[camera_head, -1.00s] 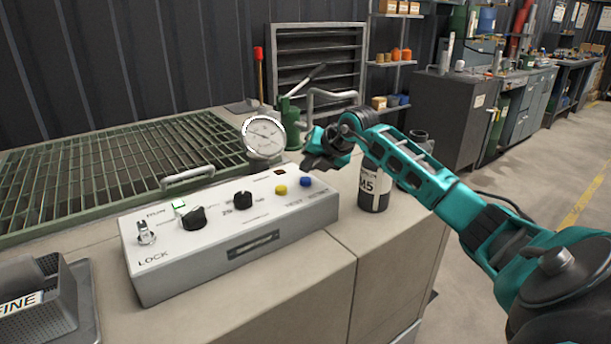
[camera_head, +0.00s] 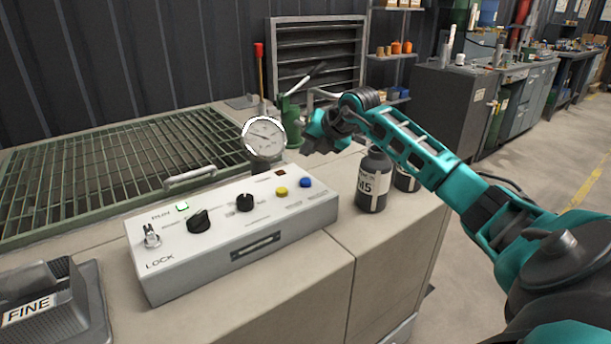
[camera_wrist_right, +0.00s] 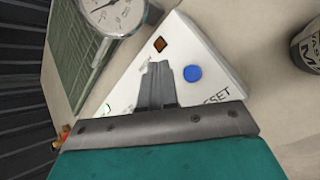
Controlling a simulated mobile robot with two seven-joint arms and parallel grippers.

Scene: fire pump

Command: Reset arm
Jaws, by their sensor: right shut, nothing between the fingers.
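My right arm reaches in from the right in the head view. Its gripper (camera_head: 308,148) is shut and empty, above the counter behind the right end of the white control box (camera_head: 190,262). The box has a key switch (camera_head: 151,236), black knobs, a yellow button (camera_head: 281,191) and a blue button (camera_head: 305,182). A green light (camera_head: 182,206) shows on it. In the right wrist view the shut fingers (camera_wrist_right: 157,75) appear over the box, beside the blue button (camera_wrist_right: 192,74). My left gripper is not in view.
A round gauge (camera_head: 264,137) and green hand pump (camera_head: 291,120) stand behind the box. A dark M5 bottle (camera_head: 371,185) stands right of it, with another behind. A green grate (camera_head: 110,165) lies at left. A FINE pedal-like unit (camera_head: 50,305) sits front left.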

